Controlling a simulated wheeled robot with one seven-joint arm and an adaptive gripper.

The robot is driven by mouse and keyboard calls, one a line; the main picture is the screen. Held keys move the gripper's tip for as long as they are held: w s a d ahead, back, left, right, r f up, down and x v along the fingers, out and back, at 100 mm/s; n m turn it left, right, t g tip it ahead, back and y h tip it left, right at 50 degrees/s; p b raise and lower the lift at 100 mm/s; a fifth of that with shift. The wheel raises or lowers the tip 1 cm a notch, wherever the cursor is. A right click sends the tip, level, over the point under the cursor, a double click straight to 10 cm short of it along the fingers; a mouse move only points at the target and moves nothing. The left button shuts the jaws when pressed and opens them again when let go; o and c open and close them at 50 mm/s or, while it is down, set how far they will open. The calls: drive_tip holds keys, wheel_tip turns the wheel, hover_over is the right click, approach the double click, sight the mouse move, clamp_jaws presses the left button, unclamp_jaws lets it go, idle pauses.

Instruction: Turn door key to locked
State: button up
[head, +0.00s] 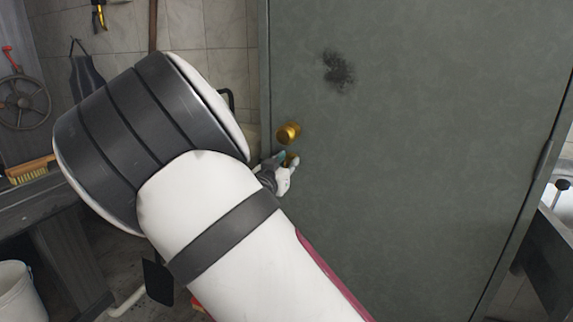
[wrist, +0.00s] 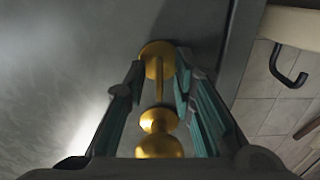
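The grey-green door (head: 420,160) fills the right half of the head view. A round brass knob (head: 289,132) sits near its left edge, with a smaller brass lock piece (head: 291,159) just below. In the wrist view, a thin brass key (wrist: 158,78) stands out from a round brass plate (wrist: 157,50); the brass knob (wrist: 158,146) is at the bottom. My gripper (wrist: 160,75) has its teal-lined fingers on either side of the key, with gaps visible. It also shows beside the lock in the head view (head: 284,165), where my arm hides much around it.
A workbench (head: 30,198) with a brush (head: 30,170) stands at the left, with a white bucket (head: 18,295) below. A tiled wall (head: 205,30) meets the door's left edge. A dark hook-shaped handle (wrist: 290,66) shows right of the door edge in the wrist view.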

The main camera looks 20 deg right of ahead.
drive_tip(key=shift+c, duration=0.6)
clamp_jaws()
drive_tip(key=shift+m, duration=0.3)
drive_tip(key=m+b, duration=0.2)
drive_tip(key=m, duration=0.1)
drive_tip(key=shift+d+f+m, duration=0.1)
drive_tip(key=shift+d+m, duration=0.05)
drive_tip(key=shift+m, duration=0.15)
drive_tip(key=m+b, duration=0.3)
drive_tip(key=shift+s+f+m, duration=0.1)
drive_tip(key=shift+m, duration=0.3)
drive_tip(key=m+b, duration=0.9)
drive_tip(key=b, duration=0.2)
drive_tip(key=shift+s+d+f+m, duration=0.1)
drive_tip(key=shift+m, duration=0.3)
drive_tip(key=shift+b, duration=0.4)
